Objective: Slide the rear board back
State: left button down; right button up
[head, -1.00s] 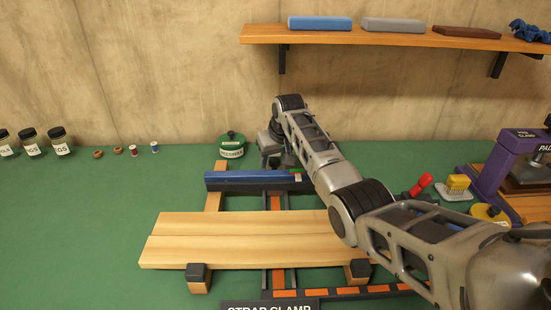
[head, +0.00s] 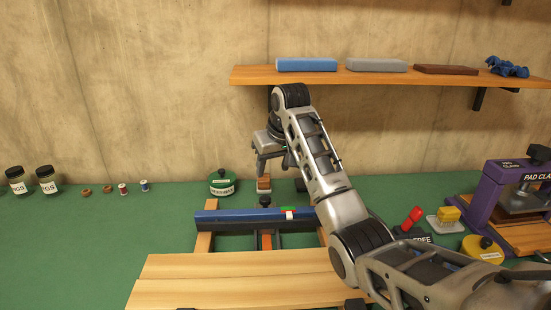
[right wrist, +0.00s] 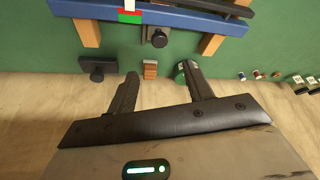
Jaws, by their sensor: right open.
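The rear board (head: 240,264) is a pale wooden plank lying flat beside the similar front board (head: 230,291); their edges look close together. Behind them, with a gap, a blue bar (head: 240,215) lies across the strap clamp's wooden rails. My right gripper (head: 277,172) is behind and above the blue bar, away from the boards. In the right wrist view its fingers (right wrist: 160,73) are apart with nothing held. The boards are not visible in that view. My left gripper is not in view.
A small brown block (head: 264,184) and a black knob (head: 265,200) stand behind the blue bar. A green tin (head: 222,183) is left of my gripper. A shelf (head: 390,74) hangs above. A purple pad clamp (head: 490,195) stands right.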

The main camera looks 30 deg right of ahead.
aim_at(297, 261)
jog(key=k, duration=1.5)
